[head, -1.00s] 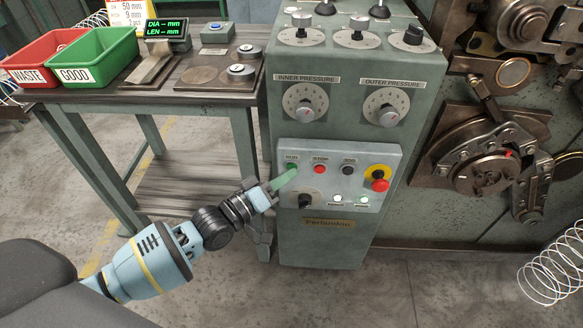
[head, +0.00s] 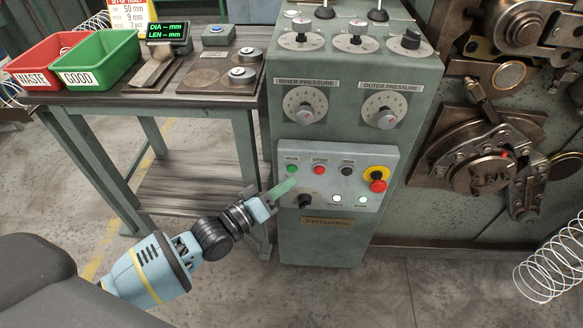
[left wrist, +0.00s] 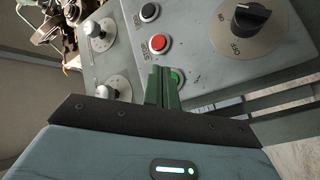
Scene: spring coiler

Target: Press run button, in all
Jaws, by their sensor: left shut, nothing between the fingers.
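The green run button (head: 291,168) is at the upper left of the grey control panel (head: 322,180) on the machine cabinet. My left gripper (head: 292,183), with green fingers, is shut and empty. In the head view its tips are just below the button and look apart from it. In the left wrist view the run button (left wrist: 177,76) shows beside the shut fingers (left wrist: 162,84), which partly hide it. Whether the tips touch the panel I cannot tell. My right gripper is not in view.
A red stop button (head: 319,170), a black button (head: 348,171) and a red emergency stop (head: 378,186) on yellow share the panel. A black rotary switch (head: 305,201) is below. A side table (head: 130,98) with red and green bins stands left.

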